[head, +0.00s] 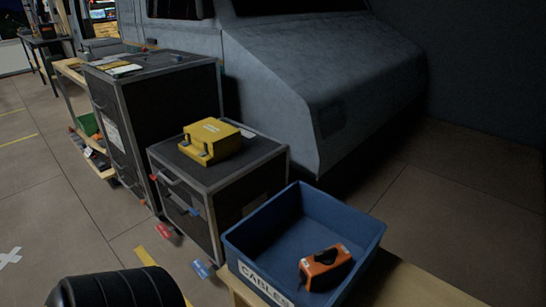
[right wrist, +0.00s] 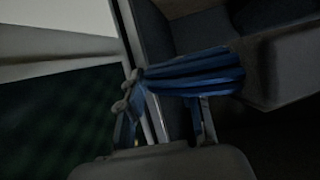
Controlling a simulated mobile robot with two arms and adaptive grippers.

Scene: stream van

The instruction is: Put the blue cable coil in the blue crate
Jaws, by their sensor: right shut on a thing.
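The blue crate (head: 262,222) stands at the lower right of the head view on a pale wooden surface. A white label on its front reads CABLES. The blue cable coil (right wrist: 195,74) shows in the right wrist view as a bundle of blue strands. My right gripper (right wrist: 165,98) is shut on the coil and partly hidden by it. The right gripper and the coil are not in the head view. My left gripper is in neither view.
An orange and black object (head: 325,268) lies inside the crate, towards its front right. A black flight case (head: 250,187) with a yellow case (head: 209,141) on top stands left of the crate. A taller black case (head: 165,100) stands behind. Floor is open at right.

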